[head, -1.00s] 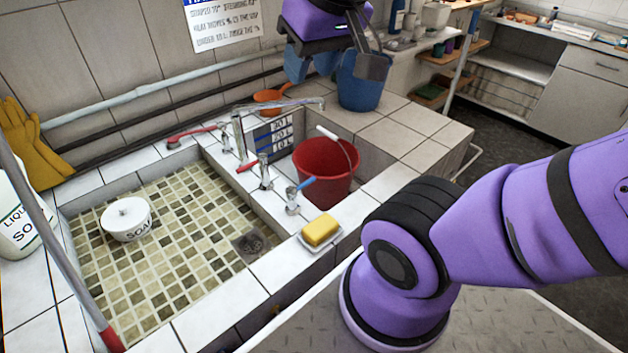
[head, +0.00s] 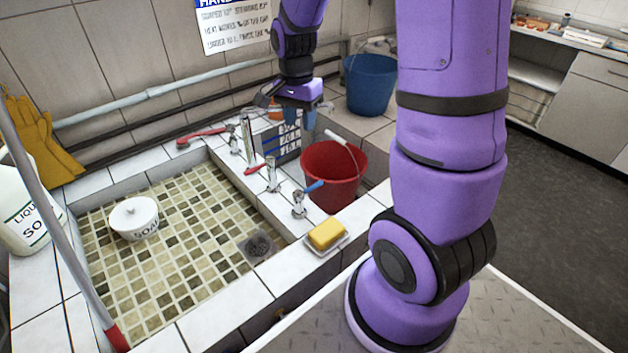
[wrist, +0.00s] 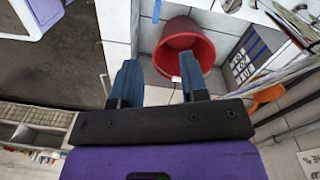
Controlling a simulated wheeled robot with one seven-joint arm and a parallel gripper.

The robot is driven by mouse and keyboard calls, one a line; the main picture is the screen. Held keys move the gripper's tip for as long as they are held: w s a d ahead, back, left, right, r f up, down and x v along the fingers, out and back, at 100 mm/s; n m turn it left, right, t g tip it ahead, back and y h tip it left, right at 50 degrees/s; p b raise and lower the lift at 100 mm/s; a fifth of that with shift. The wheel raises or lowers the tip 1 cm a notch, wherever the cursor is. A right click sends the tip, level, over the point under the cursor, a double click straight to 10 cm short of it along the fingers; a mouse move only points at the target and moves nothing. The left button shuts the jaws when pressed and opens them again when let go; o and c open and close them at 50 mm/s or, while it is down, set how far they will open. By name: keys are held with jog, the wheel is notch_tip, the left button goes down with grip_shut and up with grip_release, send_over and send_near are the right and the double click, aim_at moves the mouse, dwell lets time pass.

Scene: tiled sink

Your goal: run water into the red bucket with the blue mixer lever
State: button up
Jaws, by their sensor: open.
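The red bucket (head: 333,180) stands upright in the narrow basin right of the taps, its white-gripped handle tipped to one side. The blue mixer lever (head: 314,187) sits on a chrome valve on the ledge, just left of the bucket. The chrome spout (head: 247,140) rises behind, its arm reaching right, partly hidden by my gripper. My gripper (head: 300,119) is open and empty, pointing down near the spout, behind and above the bucket. In the wrist view, the bucket (wrist: 187,50) shows beyond my spread fingers (wrist: 158,78).
A yellow sponge (head: 327,234) lies on a dish near the blue lever. A blue bucket (head: 370,88) stands on the tiles behind. The tiled sink at left holds a white soap bowl (head: 134,217).

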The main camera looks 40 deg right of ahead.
aim_at(309, 190)
jog(key=d+f+m, duration=0.1)
jog(key=f, duration=0.6)
jog(key=d+f+m+g, duration=0.1)
jog(key=f, duration=0.6)
jog(key=d+f+m, duration=0.1)
jog(key=f+m, duration=0.1)
jog(key=f, duration=0.4)
jog(key=shift+s+d+f+g, duration=0.25)
jog(key=shift+s+f+g, duration=0.05)
jog(key=shift+s+f, duration=0.1)
grip_shut()
